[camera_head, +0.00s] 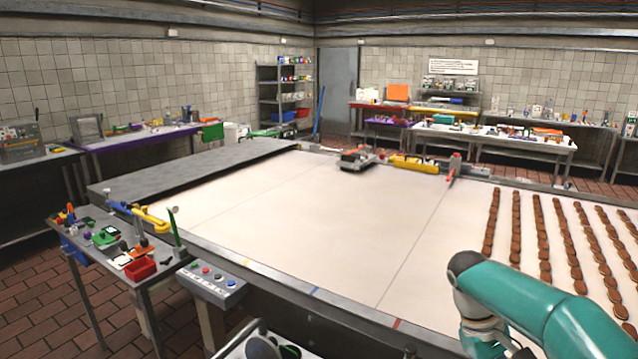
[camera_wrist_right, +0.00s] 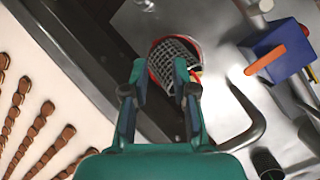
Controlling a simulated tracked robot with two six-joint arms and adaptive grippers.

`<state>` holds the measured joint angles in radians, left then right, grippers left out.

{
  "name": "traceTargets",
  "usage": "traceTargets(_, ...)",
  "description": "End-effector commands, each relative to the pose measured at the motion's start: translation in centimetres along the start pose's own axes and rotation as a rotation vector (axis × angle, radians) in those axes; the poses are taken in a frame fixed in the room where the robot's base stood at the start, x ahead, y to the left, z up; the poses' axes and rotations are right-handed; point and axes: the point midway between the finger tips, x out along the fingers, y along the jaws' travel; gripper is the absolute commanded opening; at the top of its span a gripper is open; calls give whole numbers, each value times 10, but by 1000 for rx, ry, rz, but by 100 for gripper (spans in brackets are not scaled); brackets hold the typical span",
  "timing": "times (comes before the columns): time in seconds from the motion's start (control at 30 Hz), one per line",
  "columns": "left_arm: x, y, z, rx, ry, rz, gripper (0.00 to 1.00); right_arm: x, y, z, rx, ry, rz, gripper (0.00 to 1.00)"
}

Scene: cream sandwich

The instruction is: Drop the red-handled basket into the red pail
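A dark mesh basket (camera_wrist_right: 176,50) shows in the right wrist view, just beyond my right gripper's fingertips, above a grey metal surface. A red curved edge (camera_wrist_right: 153,72) runs around its left side and top; I cannot tell whether this is the red pail's rim or the basket's handle. My right gripper (camera_wrist_right: 157,78) has its two teal and dark fingers apart, with the lower part of the basket seen between and behind them. In the head view my right arm reaches down at the lower right, and its fingers are out of sight. My left gripper is not in view.
In the right wrist view, a blue box (camera_wrist_right: 280,55) with an orange bar and a bent grey tube (camera_wrist_right: 255,120) lie right of the basket. In the head view, rows of brown biscuits (camera_head: 545,240) cover the belt's right part. A cluttered table (camera_head: 85,262) stands left.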

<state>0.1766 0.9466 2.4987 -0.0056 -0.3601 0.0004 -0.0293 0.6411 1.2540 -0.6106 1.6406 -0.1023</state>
Motion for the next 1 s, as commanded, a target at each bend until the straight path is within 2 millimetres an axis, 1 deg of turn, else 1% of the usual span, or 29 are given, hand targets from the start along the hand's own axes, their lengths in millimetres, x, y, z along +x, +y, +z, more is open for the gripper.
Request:
traceTargets(0.27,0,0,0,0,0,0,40,0,0,0,0,0,0,35)
traceTargets(0.4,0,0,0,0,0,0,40,-4,0,-1,0,1,0,35)
traceTargets(0.57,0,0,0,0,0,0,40,-22,0,-2,1,3,1,35)
traceTargets(0.8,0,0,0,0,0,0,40,-56,0,-3,0,2,1,35)
traceTargets(1.0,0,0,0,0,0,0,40,-71,0,-3,-1,0,0,35)
